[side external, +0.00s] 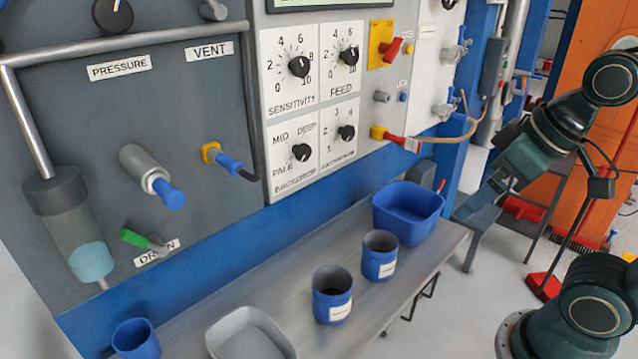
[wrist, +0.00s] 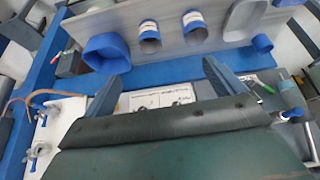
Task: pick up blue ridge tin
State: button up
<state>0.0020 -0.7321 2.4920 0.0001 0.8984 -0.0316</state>
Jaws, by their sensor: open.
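Two blue tins with white labels stand upright on the grey bench. One tin (side external: 380,257) is beside the blue bin, and the other tin (side external: 332,296) is nearer the grey tray. Both also show in the wrist view, as the bin-side tin (wrist: 150,42) and the tray-side tin (wrist: 195,35). The label print is too small to read, so I cannot tell which is the blue ridge tin. My gripper (side external: 476,205) is right of the bin, apart from the tins. In the wrist view its fingers (wrist: 163,78) are spread apart, with nothing between them.
The blue bin (side external: 408,212) stands at the bench's right end, between my gripper and the tins. A grey tray (side external: 250,335) and a blue cup (side external: 136,340) are further left. A panel with knobs and valves (side external: 312,95) rises behind the bench (side external: 290,270).

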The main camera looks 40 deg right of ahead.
jog(key=w+n, duration=0.1)
jog(key=n+g, duration=0.6)
jog(key=n, duration=1.2)
send_over(380, 250)
jog(key=s+a, duration=0.2)
jog(key=a, duration=0.1)
notch_tip(380, 250, down, 14)
jog(key=shift+f, duration=0.15)
jog(key=shift+f, duration=4.2)
jog(key=shift+f, duration=0.1)
jog(key=shift+w+f, duration=0.15)
jog(key=shift+f, duration=2.35)
jog(key=shift+c, duration=0.4)
